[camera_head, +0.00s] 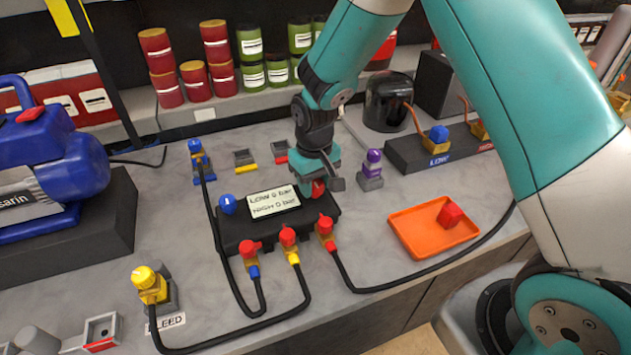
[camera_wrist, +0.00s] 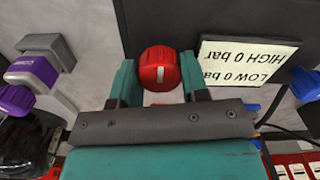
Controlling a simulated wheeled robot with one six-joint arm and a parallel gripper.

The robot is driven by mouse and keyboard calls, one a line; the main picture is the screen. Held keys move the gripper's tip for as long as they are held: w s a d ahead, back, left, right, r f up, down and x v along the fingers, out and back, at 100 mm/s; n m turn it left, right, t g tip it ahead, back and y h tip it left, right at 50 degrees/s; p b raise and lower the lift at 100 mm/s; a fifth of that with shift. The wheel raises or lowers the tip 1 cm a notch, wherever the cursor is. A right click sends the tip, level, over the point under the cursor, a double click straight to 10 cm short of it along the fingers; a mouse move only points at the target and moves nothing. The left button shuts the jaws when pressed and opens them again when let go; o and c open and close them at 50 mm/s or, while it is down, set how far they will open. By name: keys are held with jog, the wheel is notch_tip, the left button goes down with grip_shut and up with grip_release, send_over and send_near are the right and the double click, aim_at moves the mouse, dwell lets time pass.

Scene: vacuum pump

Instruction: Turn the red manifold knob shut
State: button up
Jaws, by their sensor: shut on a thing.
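The red manifold knob (camera_wrist: 159,69) is round with a white line mark, which runs up and down in the wrist view. It sits on the black manifold block (camera_head: 285,226), beside the gauge display (camera_head: 274,202) that reads LOW 0 bar and HIGH 0 bar. My gripper (camera_wrist: 157,80) is shut on the red knob, one finger on each side. In the head view my gripper (camera_head: 320,181) comes down from above and hides most of the knob (camera_head: 319,189). A blue knob (camera_head: 228,204) is at the block's left end.
Black hoses with red connectors (camera_head: 288,236) leave the block's front. A yellow-topped fitting (camera_head: 148,281) stands at the front left.

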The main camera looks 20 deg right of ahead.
aim_at(315, 183)
jog(key=o, duration=0.9)
jog(key=shift+r, duration=0.1)
notch_tip(315, 183, up, 17)
jog(key=shift+r+b, duration=0.2)
jog(key=shift+b, duration=0.55)
